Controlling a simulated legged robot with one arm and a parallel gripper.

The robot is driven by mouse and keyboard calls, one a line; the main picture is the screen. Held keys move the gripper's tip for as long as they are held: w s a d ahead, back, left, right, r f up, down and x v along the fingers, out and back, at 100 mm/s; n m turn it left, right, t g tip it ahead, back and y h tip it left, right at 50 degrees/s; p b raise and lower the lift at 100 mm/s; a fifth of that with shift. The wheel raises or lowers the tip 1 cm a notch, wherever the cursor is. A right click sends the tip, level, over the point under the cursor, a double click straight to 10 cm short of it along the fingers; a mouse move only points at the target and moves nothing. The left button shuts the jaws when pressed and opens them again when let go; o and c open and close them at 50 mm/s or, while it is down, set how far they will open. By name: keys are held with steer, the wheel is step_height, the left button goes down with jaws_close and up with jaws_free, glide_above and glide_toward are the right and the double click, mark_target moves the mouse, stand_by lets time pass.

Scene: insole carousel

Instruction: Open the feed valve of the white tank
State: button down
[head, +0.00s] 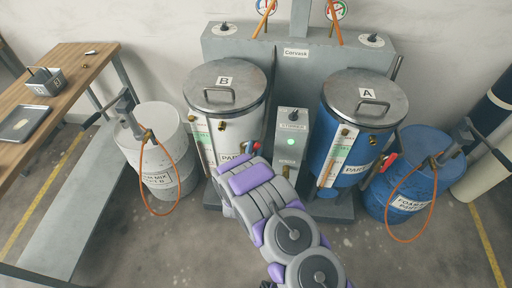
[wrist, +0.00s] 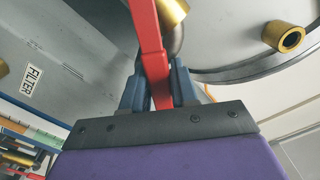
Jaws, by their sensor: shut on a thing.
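The white tank (head: 226,102) with a grey lid marked B stands left of centre in the head view. Its feed valve has a red handle, mostly hidden by my gripper (head: 248,149) in that view. In the wrist view, the red handle (wrist: 147,38) runs down between the fingers of my gripper (wrist: 160,92), which is shut on it. A brass fitting (wrist: 173,12) shows beside the handle's upper part. How far the valve is turned cannot be told.
The blue tank (head: 352,130) marked A stands to the right, with a grey control box (head: 291,122) between the tanks. A white drum (head: 152,125) and a blue drum (head: 424,152) with orange hoses flank them. A wooden table (head: 90,72) is at the left.

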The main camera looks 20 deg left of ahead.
mark_target(242, 146)
steer(key=a+n+p, duration=0.1)
steer(key=n+p, duration=0.1)
steer(key=a+r+n, duration=0.1)
steer(key=n, duration=0.1)
steer(key=shift+s+a+p, duration=0.35)
steer(key=shift+s+p, duration=0.05)
steer(key=shift+s+a+n+p, duration=0.2)
steer(key=shift+a+n+p, duration=0.5)
steer(key=shift+n, duration=0.6)
steer(key=shift+a, duration=0.15)
steer(key=c, duration=1)
jaws_free()
steer(key=shift+a, duration=0.15)
steer(key=shift+o, duration=0.2)
steer(key=p+v, duration=0.3)
steer(key=v, duration=1.4)
steer(key=shift+s, duration=0.15)
steer(key=shift+f, duration=0.1)
